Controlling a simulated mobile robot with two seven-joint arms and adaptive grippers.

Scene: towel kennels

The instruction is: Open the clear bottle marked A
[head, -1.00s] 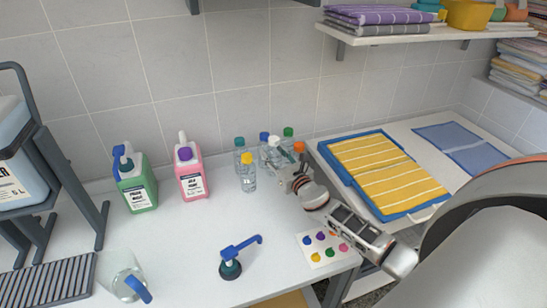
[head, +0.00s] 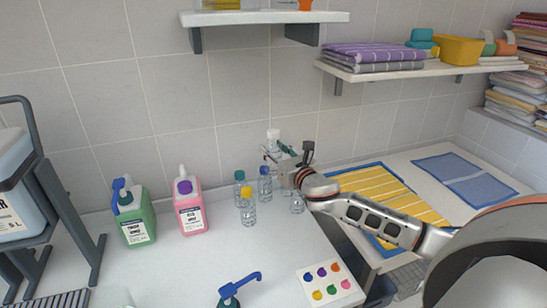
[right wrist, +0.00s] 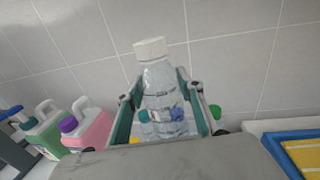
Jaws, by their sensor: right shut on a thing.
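A clear bottle with a white cap (head: 273,146) is held upright in the air by my right gripper (head: 279,163), above the counter near the back wall. In the right wrist view this bottle (right wrist: 159,80) stands between the two fingers, slightly tilted, with its white cap (right wrist: 150,48) on. My right gripper (right wrist: 161,108) is shut on its body. I cannot read a letter A on it. Other clear bottles stand below: a teal-capped one (head: 239,190), a yellow-capped one (head: 248,211), a blue-capped one (head: 265,187), and one partly hidden by my gripper (head: 297,204). My left gripper is not in view.
Green (head: 135,219) and pink (head: 189,208) jugs stand left of the bottles. A shelf with folded towels (head: 375,68) hangs at right. The middle counter (head: 185,265) is clear.

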